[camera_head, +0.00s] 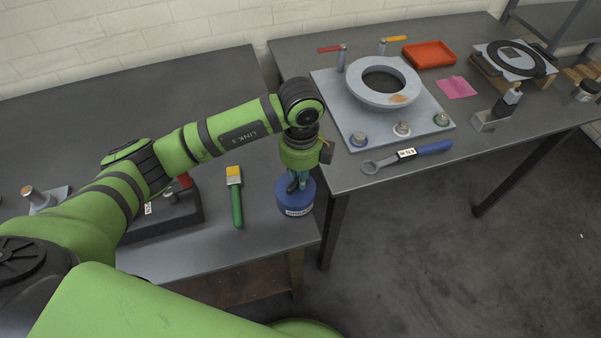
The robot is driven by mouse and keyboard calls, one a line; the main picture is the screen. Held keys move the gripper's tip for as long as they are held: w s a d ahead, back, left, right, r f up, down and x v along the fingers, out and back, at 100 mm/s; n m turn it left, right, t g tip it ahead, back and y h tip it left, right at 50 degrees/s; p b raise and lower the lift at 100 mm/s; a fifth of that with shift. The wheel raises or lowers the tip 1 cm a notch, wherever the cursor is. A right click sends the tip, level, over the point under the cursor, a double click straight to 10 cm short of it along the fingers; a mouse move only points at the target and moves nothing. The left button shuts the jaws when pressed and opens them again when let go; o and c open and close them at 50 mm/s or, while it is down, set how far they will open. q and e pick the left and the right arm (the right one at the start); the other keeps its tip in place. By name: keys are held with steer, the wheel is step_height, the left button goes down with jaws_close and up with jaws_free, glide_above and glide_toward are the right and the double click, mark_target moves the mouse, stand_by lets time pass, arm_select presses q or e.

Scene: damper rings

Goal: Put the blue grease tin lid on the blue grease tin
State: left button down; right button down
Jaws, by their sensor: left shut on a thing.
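The blue grease tin (296,210) stands upright near the front right corner of the left table, with a pale label on its side. My left gripper (297,184) points down right over the tin. Its fingers are shut at the middle of the blue lid (282,187), which shows as the round blue top around the fingertips. The lid is at the tin's top; I cannot tell whether it is fully seated or a little above the rim. My right gripper is out of view.
A green-handled brush (236,200) lies left of the tin. A dark block (175,212) is partly behind my arm. On the right table are a grey plate with a ring (383,80), a blue-handled wrench (410,155) and an orange tray (430,54). A gap separates the tables in front.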

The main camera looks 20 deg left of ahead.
arm_select(q)
steer(key=shift+f, duration=0.3)
steer(key=c, duration=1.1)
jaws_free()
steer(key=shift+c, duration=0.2)
steer(key=shift+r, duration=0.1)
step_height(320, 180, up, 12)
